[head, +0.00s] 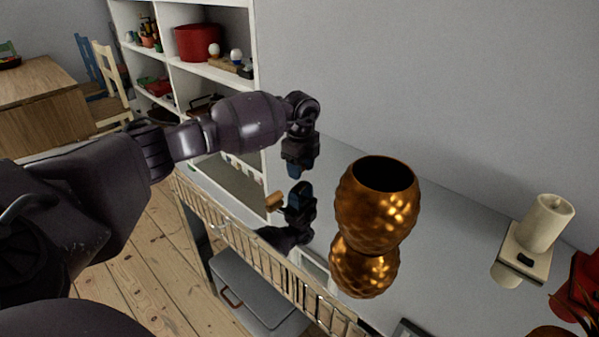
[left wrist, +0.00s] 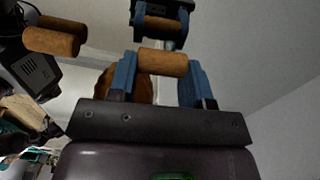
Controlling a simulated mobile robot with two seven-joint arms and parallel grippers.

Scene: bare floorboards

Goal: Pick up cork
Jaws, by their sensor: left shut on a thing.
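My left gripper (head: 294,172) points down above the glossy grey table top (head: 440,265). In the left wrist view its blue fingers (left wrist: 162,80) are shut on a brown cork (left wrist: 162,62), which lies crosswise between them. The held cork is hidden behind the gripper in the head view. The gripper's mirror image shows below it in the table top, apart from the gripper. Another cork (head: 273,202) shows near the table's front edge, left of the gripper's reflection. In the left wrist view a cork (left wrist: 54,42) shows at the left, with a matching shape beside it. My right gripper is not in view.
A copper-coloured dimpled vase (head: 378,208) stands right of the gripper. A cream candle (head: 546,222) on a holder is farther right. A white shelf (head: 212,73) with a red pot (head: 198,43) stands behind my arm. The table top between vase and candle is clear.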

